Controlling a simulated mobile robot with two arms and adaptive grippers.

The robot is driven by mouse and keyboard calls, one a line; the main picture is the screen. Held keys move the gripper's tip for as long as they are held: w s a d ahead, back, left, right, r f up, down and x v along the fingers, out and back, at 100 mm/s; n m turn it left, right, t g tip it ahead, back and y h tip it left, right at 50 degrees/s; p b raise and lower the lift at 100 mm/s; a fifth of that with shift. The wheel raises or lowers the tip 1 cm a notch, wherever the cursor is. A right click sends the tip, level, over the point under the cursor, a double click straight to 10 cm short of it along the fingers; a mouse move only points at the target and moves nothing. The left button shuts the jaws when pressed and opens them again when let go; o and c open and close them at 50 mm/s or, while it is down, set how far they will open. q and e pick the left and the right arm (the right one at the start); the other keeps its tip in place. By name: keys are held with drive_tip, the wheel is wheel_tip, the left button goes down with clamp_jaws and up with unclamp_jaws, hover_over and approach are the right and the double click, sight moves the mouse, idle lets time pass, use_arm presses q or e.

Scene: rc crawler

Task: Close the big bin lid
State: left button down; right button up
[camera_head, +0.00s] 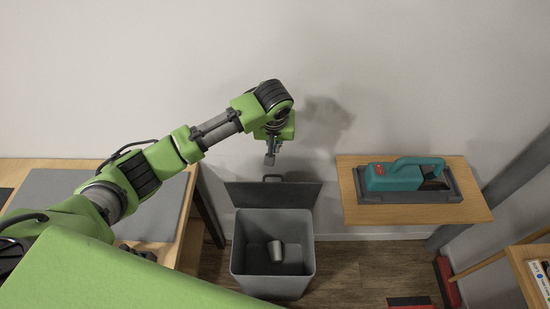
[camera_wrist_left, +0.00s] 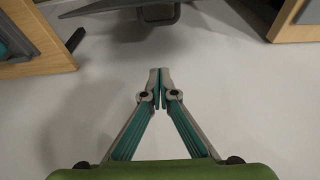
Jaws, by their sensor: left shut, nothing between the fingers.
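The big grey bin (camera_head: 240,258) stands on the floor below my left arm, with a grey cup lying inside it (camera_head: 275,251). Its dark grey lid (camera_head: 300,195) is open, raised at the back of the bin near the wall, with a handle (camera_head: 272,178) at its upper edge. The lid also shows at the top of the left wrist view (camera_wrist_left: 110,9), with the handle (camera_wrist_left: 158,15) hanging below it. My left gripper (camera_head: 270,159) is shut and empty, just above the lid's handle and apart from it. It also shows in the left wrist view (camera_wrist_left: 159,75).
A wooden shelf (camera_head: 470,205) at the right holds a teal power tool (camera_head: 404,176) in a grey tray. A wooden table (camera_head: 170,255) with a grey mat (camera_head: 150,210) stands at the left. The white wall (camera_head: 150,60) is close behind the gripper.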

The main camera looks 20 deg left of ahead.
use_arm(q)
wheel_tip(320, 180, down, 9)
drive_tip(key=s+p, duration=0.1)
drive_tip(key=p, duration=0.2)
drive_tip(key=shift+s+d+p, duration=0.15)
drive_tip(key=shift+p, duration=0.15)
idle(0.4)
